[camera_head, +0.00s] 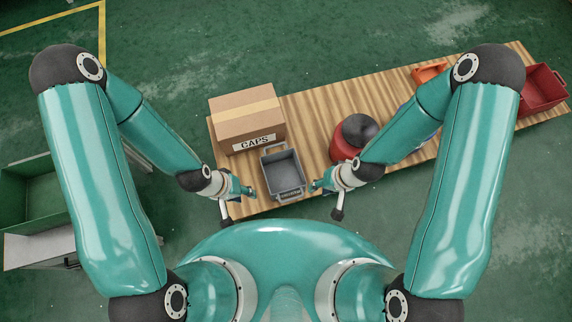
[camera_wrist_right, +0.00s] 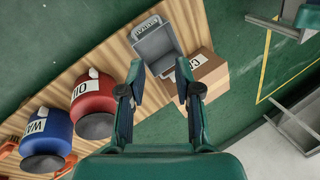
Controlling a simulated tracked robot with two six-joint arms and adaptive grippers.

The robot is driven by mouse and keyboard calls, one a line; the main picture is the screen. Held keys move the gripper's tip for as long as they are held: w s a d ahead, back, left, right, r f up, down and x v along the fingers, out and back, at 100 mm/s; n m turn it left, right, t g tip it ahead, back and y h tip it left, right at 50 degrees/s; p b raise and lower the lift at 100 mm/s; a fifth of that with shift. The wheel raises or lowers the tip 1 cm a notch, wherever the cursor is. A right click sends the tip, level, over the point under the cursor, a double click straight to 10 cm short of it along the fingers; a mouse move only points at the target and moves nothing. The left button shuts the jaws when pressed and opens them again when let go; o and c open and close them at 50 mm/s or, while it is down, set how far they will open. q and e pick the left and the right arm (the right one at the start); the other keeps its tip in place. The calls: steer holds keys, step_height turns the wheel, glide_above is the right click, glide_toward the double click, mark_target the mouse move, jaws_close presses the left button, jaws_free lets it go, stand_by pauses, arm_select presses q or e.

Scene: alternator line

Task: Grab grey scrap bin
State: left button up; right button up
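The grey scrap bin (camera_head: 285,173) stands on the wooden table top near its front edge, with a handle at its far and near ends. It looks empty. In the right wrist view the bin (camera_wrist_right: 154,45) lies ahead of the fingertips. My right gripper (camera_head: 317,187) is just right of the bin, apart from it; in its wrist view its two fingers (camera_wrist_right: 160,72) are spread with nothing between them. My left gripper (camera_head: 248,191) is just left of the bin, with a small gap; its finger opening is too small to judge.
A red bin (camera_head: 541,90) is at the far right end. A green container (camera_head: 35,195) is left.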

steer(key=w+a+f+n+g+h+b, duration=0.1)
steer(key=w+a+f+n+b, duration=0.1)
steer(key=w+f+b, duration=0.45)
steer(key=w+a+f+n+b, duration=0.15)
steer(key=w+f+b, duration=0.25)
steer(key=f+b, duration=0.5)
steer(key=n+h+b, duration=0.2)
steer(key=h+b, duration=0.1)
steer(key=b, duration=0.4)
glide_above(300, 169)
step_height(300, 169, down, 10)
steer(key=shift+m+t, duration=0.25)
steer(key=shift+t, duration=0.05)
steer(key=f, duration=0.3)
steer(key=f+b, duration=0.1)
steer(key=f, duration=0.3)
steer(key=w+f+b, duration=0.1)
steer(key=f, duration=0.2)
steer(key=shift+a+f, duration=0.1)
steer(key=shift+f, duration=0.25)
step_height(300, 169, down, 5)
steer(key=shift+f+b, duration=0.1)
steer(key=shift+b, duration=0.95)
jaws_close()
